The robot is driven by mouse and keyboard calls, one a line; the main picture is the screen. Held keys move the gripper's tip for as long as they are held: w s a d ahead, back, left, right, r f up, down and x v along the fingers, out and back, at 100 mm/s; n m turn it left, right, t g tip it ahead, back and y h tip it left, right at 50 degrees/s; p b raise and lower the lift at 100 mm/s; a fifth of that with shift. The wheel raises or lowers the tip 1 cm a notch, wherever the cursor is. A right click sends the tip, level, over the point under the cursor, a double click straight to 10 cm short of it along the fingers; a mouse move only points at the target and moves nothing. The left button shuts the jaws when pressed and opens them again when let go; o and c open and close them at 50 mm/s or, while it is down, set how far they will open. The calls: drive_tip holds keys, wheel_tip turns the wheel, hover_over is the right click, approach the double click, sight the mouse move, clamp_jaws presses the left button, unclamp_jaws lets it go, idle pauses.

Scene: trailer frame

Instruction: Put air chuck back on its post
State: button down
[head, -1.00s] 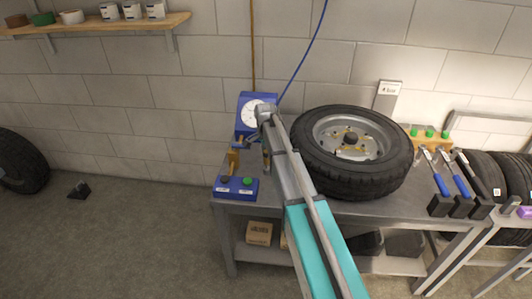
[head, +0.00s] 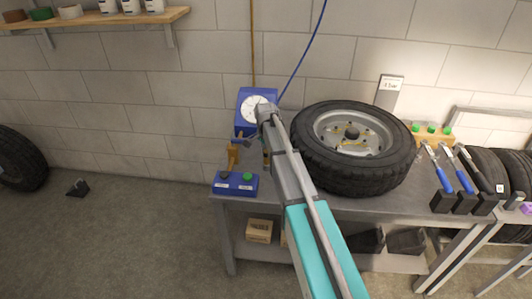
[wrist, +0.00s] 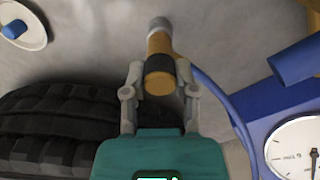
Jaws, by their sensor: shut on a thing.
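My gripper (wrist: 160,92) is shut on the air chuck (wrist: 158,60), an orange-yellow body with a black band and a grey tip. The tip points toward the top of the wrist view. A blue hose (wrist: 220,95) runs beside it on the right. A blue gauge box with a white dial (wrist: 297,148) is at lower right there; the gauge box also shows in the head view (head: 244,104). A blue cylinder (wrist: 293,63) juts out near it; I cannot tell if this is the post. In the head view my arm largely hides the gripper and chuck.
A tyre on its wheel (head: 352,179) lies on the bench just right of my arm. A blue button box (head: 235,184) and an orange bracket (head: 233,155) are at the bench's left end. Blue-handled tools (head: 444,181) stand at right. The floor (head: 130,240) at left is mostly clear.

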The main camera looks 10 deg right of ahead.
drive_tip(key=shift+f, duration=0.1)
drive_tip(key=shift+c, duration=1.6)
unclamp_jaws()
drive_tip(key=shift+o, duration=0.3)
drive_tip(key=shift+o, duration=1.3)
drive_tip(key=shift+r+p, duration=4)
drive_tip(key=shift+r, duration=0.05)
drive_tip(key=s+r+n+p, duration=0.2)
drive_tip(key=s+n, duration=0.4)
drive_tip(key=s, duration=0.8)
drive_tip(key=s+r+n+p, duration=0.2)
drive_tip(key=s+n, duration=0.3)
drive_tip(key=s, duration=1)
drive_tip(key=shift+a+n, duration=0.15)
drive_tip(key=shift+n, duration=0.25)
